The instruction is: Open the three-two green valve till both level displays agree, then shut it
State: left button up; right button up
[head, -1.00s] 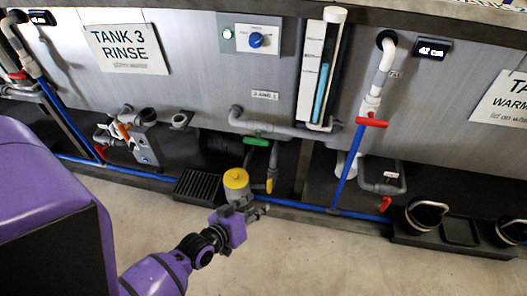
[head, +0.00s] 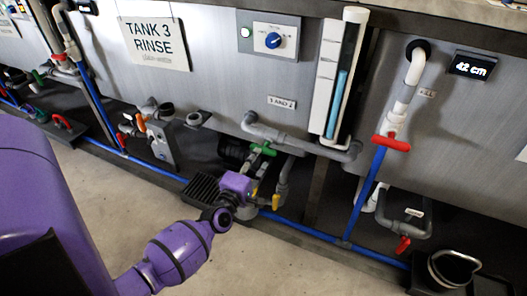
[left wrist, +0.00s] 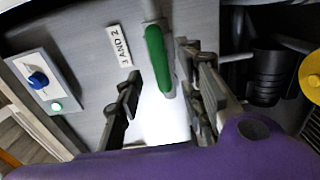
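The green valve handle (head: 262,149) sits on the grey pipe below the "3 AND 2" label (head: 281,102). My left gripper (head: 259,168) is just below it. In the left wrist view, the fingers (left wrist: 160,66) are open and spread, with the green handle (left wrist: 157,55) standing between and beyond them; I cannot tell whether they touch it. The right level display (head: 472,66) reads 42 cm. My right gripper is out of view.
A red-handled valve (head: 391,143) is on the pipe at right, and a yellow handle (head: 276,202) hangs below the green one. A sight tube (head: 341,85) with blue liquid stands above. A black grate (head: 203,189) lies left of my gripper. The floor in front is clear.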

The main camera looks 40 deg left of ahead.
aim_at(263, 150)
pick_arm(q)
jog(key=b+x, duration=0.1)
jog(key=x, duration=0.4)
jog(key=shift+w, duration=0.4)
jog(key=shift+d, duration=0.1)
grip_shut()
